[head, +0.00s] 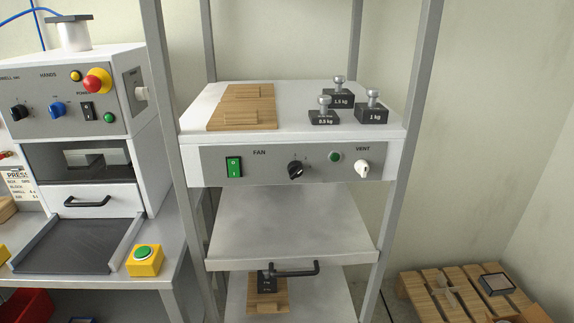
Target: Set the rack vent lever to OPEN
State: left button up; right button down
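The rack (300,205) stands in the middle of the head view. Its control panel (218,163) runs across the front below the top shelf. The vent lever (362,169) is a small white handle at the panel's right end, just below the VENT label. It looks roughly upright, but any position marks around it are too small to read. Neither of my grippers shows in the view, and nothing touches the lever.
The panel also has a green FAN switch (234,167), a black knob (295,168) and a green lamp (335,156). Wooden boards (240,115) and dark weights (371,114) sit on top. A black handle (300,270) juts out lower down. A press (75,105) stands left.

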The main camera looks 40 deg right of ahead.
aim_at(361, 167)
jog(key=z, duration=1.55)
